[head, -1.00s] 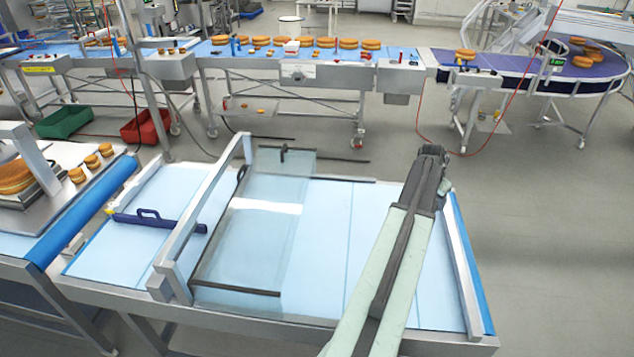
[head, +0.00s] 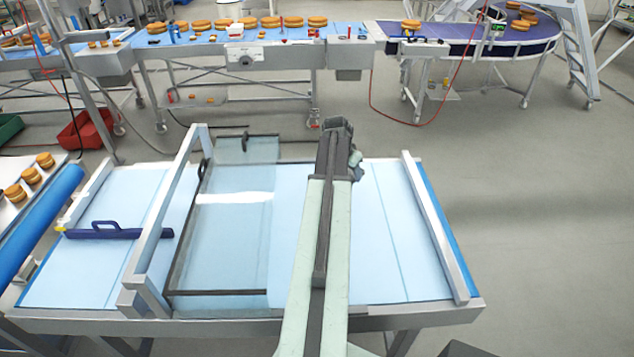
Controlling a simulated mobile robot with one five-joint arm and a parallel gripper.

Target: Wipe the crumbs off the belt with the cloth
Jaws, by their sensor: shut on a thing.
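The light blue belt (head: 372,262) lies flat on a metal frame in front of me. My arm reaches out over it, with my gripper (head: 338,126) near the belt's far edge, right of the clear guard. I see no crumbs on the bare parts of the belt; the strip under my arm is hidden.
A clear guard panel (head: 225,230) and a metal crossbar (head: 165,215) stand over the belt's left half. A dark blue handled tool (head: 105,232) lies further left. A metal rail (head: 436,228) borders the right end. Another conveyor with buns (head: 317,21) runs behind, across open floor.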

